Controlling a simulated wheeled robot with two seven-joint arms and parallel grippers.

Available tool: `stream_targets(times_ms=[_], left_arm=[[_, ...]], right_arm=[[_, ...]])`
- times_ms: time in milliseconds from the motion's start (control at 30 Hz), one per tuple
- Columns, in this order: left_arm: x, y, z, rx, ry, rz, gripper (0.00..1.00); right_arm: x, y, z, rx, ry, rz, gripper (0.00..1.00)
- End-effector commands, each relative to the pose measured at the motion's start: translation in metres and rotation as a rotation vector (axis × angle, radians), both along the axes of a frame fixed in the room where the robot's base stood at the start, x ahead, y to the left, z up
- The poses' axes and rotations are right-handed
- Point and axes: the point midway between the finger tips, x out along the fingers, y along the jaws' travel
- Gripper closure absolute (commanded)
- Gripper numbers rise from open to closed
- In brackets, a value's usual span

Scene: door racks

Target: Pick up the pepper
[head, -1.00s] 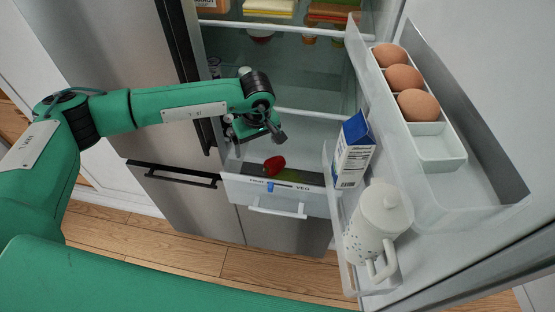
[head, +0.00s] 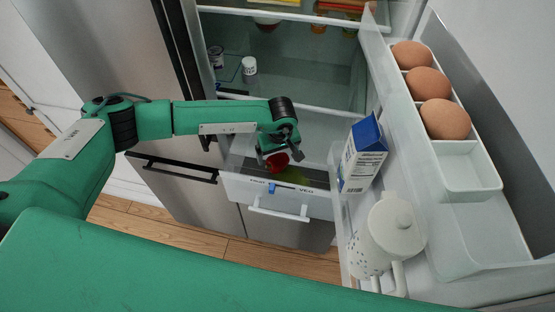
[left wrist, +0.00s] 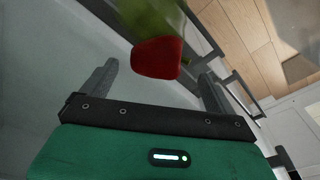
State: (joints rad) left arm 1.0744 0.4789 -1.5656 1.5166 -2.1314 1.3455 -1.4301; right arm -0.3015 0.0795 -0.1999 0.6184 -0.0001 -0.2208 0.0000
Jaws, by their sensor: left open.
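The red pepper (head: 277,159) lies in the open fridge drawer (head: 262,190), partly hidden by my left gripper in the head view. In the left wrist view the red pepper (left wrist: 156,58) shows between and beyond the fingertips, with a blurred green thing (left wrist: 150,18) just past it. My left gripper (left wrist: 160,85) is open, its two fingers apart on either side of the pepper, with nothing held. In the head view the left gripper (head: 280,150) is right over the pepper at the drawer. My right gripper is not in view.
The fridge door at right holds a milk carton (head: 362,157), a white pitcher (head: 392,235) and an egg tray (head: 472,178) with brown eggs. A glass shelf edge (head: 300,124) is above the drawer. A small white jar (head: 249,68) stands on a shelf.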

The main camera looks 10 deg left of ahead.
Motion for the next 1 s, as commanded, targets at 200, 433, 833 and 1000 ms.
stream_targets(times_ms=[200, 433, 833, 1000], left_arm=[[0.001, -0.002, -0.017, 0.002, 0.005, 0.000, 0.08], [0.005, -0.002, -0.044, 0.001, 0.003, 0.000, 0.08], [0.006, -0.001, -0.052, -0.001, 0.001, 0.000, 0.18], [0.006, -0.001, -0.051, -0.001, 0.001, 0.000, 0.48]], right_arm=[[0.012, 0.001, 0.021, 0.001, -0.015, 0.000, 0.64], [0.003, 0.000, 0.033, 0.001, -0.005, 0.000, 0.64], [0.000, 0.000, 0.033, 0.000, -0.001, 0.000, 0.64], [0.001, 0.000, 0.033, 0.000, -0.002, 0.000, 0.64]])
